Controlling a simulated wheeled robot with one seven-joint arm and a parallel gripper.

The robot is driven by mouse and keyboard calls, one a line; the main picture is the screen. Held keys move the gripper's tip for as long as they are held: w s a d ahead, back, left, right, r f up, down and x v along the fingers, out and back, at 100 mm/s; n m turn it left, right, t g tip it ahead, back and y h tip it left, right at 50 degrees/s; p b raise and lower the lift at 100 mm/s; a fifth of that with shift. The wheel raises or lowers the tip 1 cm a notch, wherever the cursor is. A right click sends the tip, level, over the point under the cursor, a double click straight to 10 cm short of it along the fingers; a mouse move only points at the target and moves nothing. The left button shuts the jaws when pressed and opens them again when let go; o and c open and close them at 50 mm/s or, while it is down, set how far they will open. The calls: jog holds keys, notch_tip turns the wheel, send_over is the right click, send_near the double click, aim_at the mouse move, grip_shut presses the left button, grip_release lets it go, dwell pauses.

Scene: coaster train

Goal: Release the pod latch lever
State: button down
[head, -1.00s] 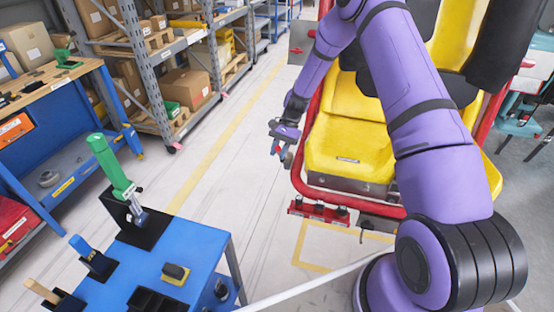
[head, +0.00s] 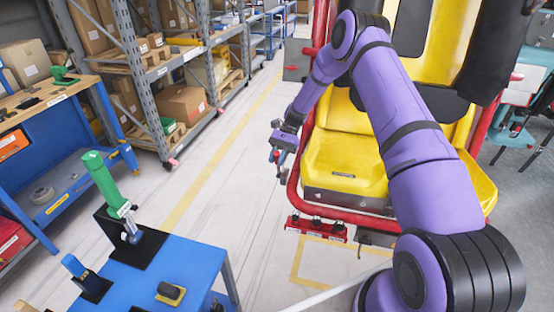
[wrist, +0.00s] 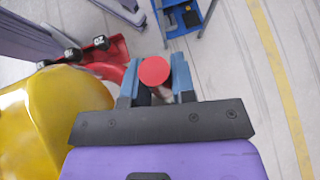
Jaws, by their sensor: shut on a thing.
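My gripper (head: 281,152) is at the left side of the yellow seat pod (head: 345,160), beside its red tube frame (head: 295,185). In the wrist view its two blue-grey fingers (wrist: 157,85) are shut on a round red knob (wrist: 154,70), seen end-on between them. The knob appears to be the end of the pod latch lever. The lever's shaft and its mount are mostly hidden behind the knob and the fingers. The yellow seat also fills the left of the wrist view (wrist: 50,125).
A red block with several black fittings (head: 316,228) sits low in front of the pod. A blue cart (head: 195,265) with a green-handled tool (head: 102,178) stands at the front left. A blue workbench (head: 70,190) and shelving (head: 160,95) line the left. The floor aisle between is clear.

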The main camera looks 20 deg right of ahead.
jog(key=c, duration=0.9)
grip_release()
jog(key=shift+c, duration=0.2)
jog(key=shift+w+r, duration=0.1)
jog(key=shift+r, duration=0.5)
notch_tip(320, 180, up, 3)
jog(key=shift+f, duration=0.15)
jog(key=s+a+r, duration=0.1)
jog(key=s, duration=1.5)
jog(key=shift+c, duration=0.3)
